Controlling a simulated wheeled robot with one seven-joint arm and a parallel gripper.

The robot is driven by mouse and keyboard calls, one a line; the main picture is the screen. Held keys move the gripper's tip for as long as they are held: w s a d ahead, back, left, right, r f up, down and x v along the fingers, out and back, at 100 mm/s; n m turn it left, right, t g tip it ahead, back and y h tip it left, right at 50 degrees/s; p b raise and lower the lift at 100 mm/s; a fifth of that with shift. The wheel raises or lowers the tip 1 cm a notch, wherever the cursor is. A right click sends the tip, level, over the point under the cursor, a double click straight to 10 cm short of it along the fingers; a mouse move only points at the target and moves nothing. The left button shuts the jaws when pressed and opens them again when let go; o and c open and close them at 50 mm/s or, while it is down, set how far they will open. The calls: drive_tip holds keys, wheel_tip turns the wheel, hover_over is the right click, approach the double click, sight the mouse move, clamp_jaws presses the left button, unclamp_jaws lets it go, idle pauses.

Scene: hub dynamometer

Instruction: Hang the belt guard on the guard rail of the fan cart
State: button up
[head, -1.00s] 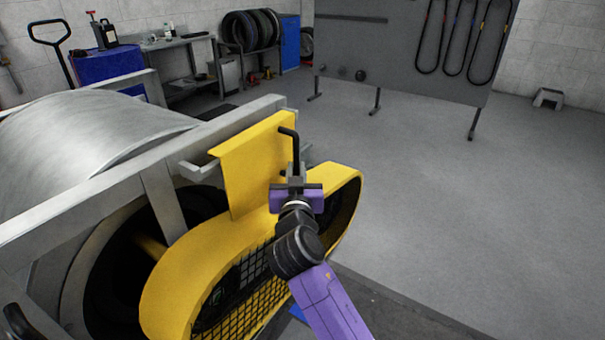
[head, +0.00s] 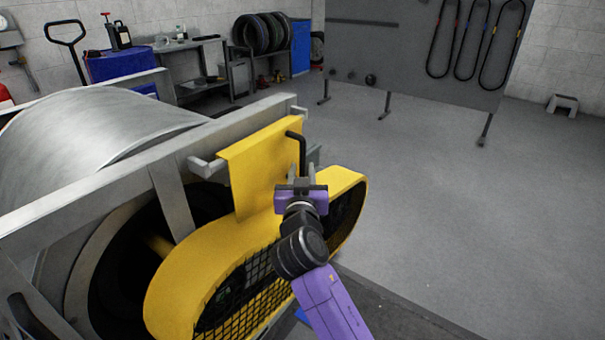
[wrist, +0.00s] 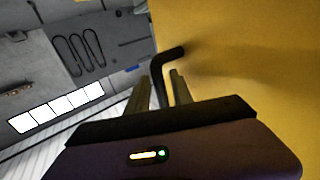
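The yellow belt guard (head: 262,165) is in the middle of the head view, with a flat upright plate on top and a rounded black mesh-fronted body below. It is close against the grey roller frame. Whether it touches the frame's rail is hidden. A bent black handle (head: 301,146) stands out from its plate. My gripper (head: 301,174) is at this handle. In the wrist view the handle (wrist: 160,75) runs down between the two fingers, which appear closed on it, and the yellow plate (wrist: 250,60) fills the right. I cannot identify a fan cart.
The grey frame (head: 110,180) with a large metal roller (head: 90,130) fills the left. A pale bar end (head: 204,167) sticks out beside the plate. A grey board (head: 410,45) with hanging belts stands at the back. Open floor (head: 450,200) lies to the right.

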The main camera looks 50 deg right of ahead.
drive_tip(key=shift+o, duration=0.7)
drive_tip(key=shift+f, duration=0.35)
drive_tip(key=v, duration=0.7)
drive_tip(key=shift+s+a+r+b, duration=0.2)
drive_tip(key=shift+s+a+b, duration=0.05)
drive_tip(key=shift+a+b, duration=0.05)
